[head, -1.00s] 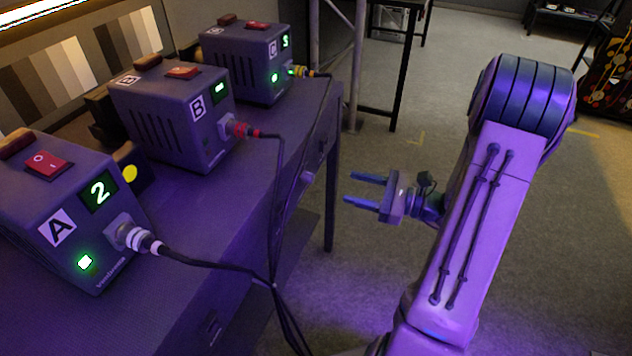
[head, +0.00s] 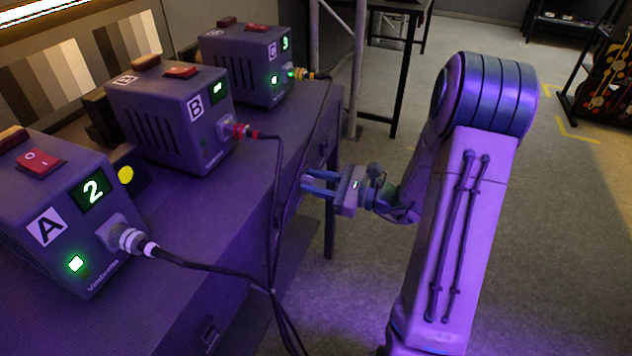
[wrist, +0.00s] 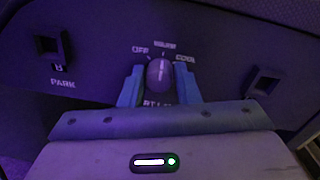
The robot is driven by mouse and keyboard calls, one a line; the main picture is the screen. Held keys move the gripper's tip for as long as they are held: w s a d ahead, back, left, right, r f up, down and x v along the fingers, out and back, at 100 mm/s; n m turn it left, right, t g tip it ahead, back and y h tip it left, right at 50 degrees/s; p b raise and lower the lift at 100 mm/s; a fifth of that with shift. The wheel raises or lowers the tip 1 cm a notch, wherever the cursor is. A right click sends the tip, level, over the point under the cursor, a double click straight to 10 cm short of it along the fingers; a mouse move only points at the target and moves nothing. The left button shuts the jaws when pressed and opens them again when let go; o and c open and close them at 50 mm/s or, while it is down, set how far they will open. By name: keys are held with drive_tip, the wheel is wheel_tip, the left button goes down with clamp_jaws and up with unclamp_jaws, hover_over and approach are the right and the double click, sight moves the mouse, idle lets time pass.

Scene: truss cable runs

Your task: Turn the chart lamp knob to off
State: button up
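The chart lamp knob (wrist: 160,75) is a round dark knob on the dark front panel in the wrist view. Labels OFF, a middle word that looks like WARM, and COOL arc above it. A faint mark on the knob appears to point up toward the middle label. My gripper (wrist: 159,85) has its two blue fingers apart, one on each side of the knob, with narrow gaps apparently left. In the head view my gripper (head: 308,181) is at the bench's front edge, pointing left; the knob is hidden there.
The panel has a socket marked B PARK (wrist: 52,46) at left and another socket (wrist: 264,82) at right. Power boxes A (head: 60,215), B (head: 170,115) and C (head: 250,65) stand on the bench (head: 215,225). Black cables (head: 277,215) hang over its edge, left of my gripper.

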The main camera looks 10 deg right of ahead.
drive_tip(key=c, duration=0.4)
drive_tip(key=shift+c, duration=0.2)
drive_tip(key=n+b, duration=0.5)
drive_tip(key=shift+f, duration=0.2)
drive_tip(key=n+b, duration=0.3)
drive_tip(key=shift+s+n, duration=0.1)
drive_tip(key=shift+n, duration=0.2)
drive_tip(key=shift+r+n+b, duration=0.1)
drive_tip(key=shift+n+b, duration=0.4)
drive_tip(key=shift+b, duration=0.3)
drive_tip(key=shift+r, duration=0.1)
drive_tip(key=o, duration=1)
